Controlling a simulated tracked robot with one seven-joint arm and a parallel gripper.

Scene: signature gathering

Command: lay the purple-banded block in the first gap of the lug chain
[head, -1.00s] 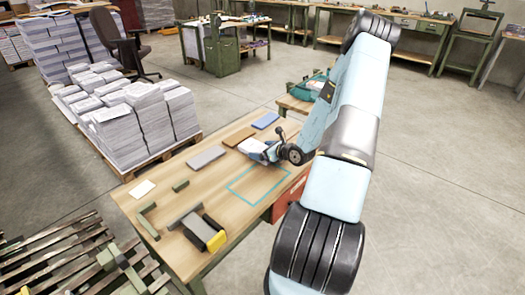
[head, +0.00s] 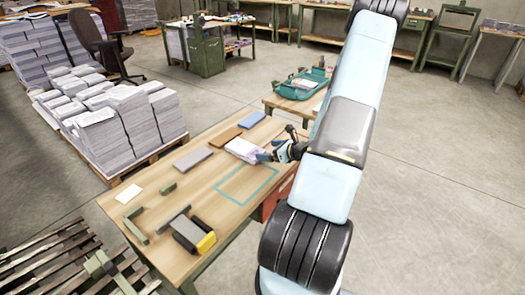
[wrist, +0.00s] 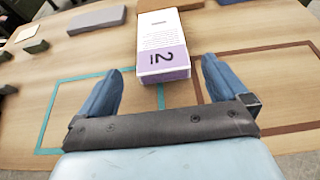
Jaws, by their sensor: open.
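The purple-banded block (head: 242,149) lies on the wooden table. In the wrist view the white block (wrist: 161,32) shows printed text and a purple band with a 2 on its near end. My gripper (head: 268,156) is at the block's near end. In the wrist view its blue fingers stand open, one on each side of that end, with the gap (wrist: 162,66) empty of any grip. A dark slatted run with green uprights (head: 50,272) is at the lower left; I cannot tell whether it is the lug chain.
A teal outline (head: 219,189) marks a bare area of the table. A brown block (head: 225,140), blue block (head: 252,119) and grey block (head: 193,159) lie nearby. A yellow-ended grey stand (head: 193,234) and green brackets stand nearer. Paper stacks (head: 130,125) are behind on the left.

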